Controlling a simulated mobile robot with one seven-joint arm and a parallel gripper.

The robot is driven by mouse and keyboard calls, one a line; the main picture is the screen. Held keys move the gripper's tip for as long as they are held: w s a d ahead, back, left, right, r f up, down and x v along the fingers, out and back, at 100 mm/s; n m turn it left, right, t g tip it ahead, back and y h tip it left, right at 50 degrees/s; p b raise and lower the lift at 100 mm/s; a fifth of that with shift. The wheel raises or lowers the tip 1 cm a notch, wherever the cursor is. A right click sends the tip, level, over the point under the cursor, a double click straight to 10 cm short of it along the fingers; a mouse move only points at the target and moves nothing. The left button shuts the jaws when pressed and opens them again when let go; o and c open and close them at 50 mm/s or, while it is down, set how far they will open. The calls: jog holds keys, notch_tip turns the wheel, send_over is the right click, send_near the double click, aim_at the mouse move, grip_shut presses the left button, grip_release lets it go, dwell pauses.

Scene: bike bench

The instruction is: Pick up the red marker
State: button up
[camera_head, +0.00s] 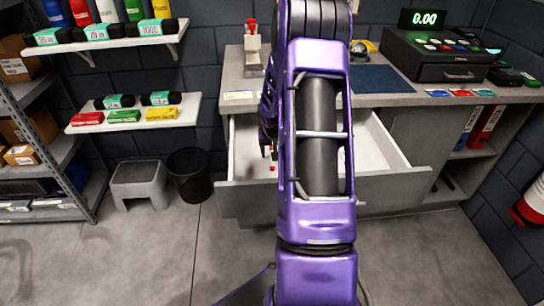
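My purple arm fills the middle of the view and hides much of the open drawer (392,178) and the counter behind it. A dark part at the arm's left edge, over the drawer, seems to be my gripper (268,150). It is mostly hidden, so its fingers cannot be made out. A small red thing (272,168) lies in the drawer just below it. It may be the red marker, but it is too small and too covered to be sure. I cannot tell whether the gripper touches it.
The grey counter (238,75) carries a cash register (438,58), a blue mat (382,79) and a red-topped item (251,45). Shelves (185,112) with boxes stand left. A stool (140,180) and black bin (189,172) stand on the floor. Floor in front is clear.

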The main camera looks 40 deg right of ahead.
jog(key=shift+f, duration=0.2)
dwell(0.4)
grip_shut()
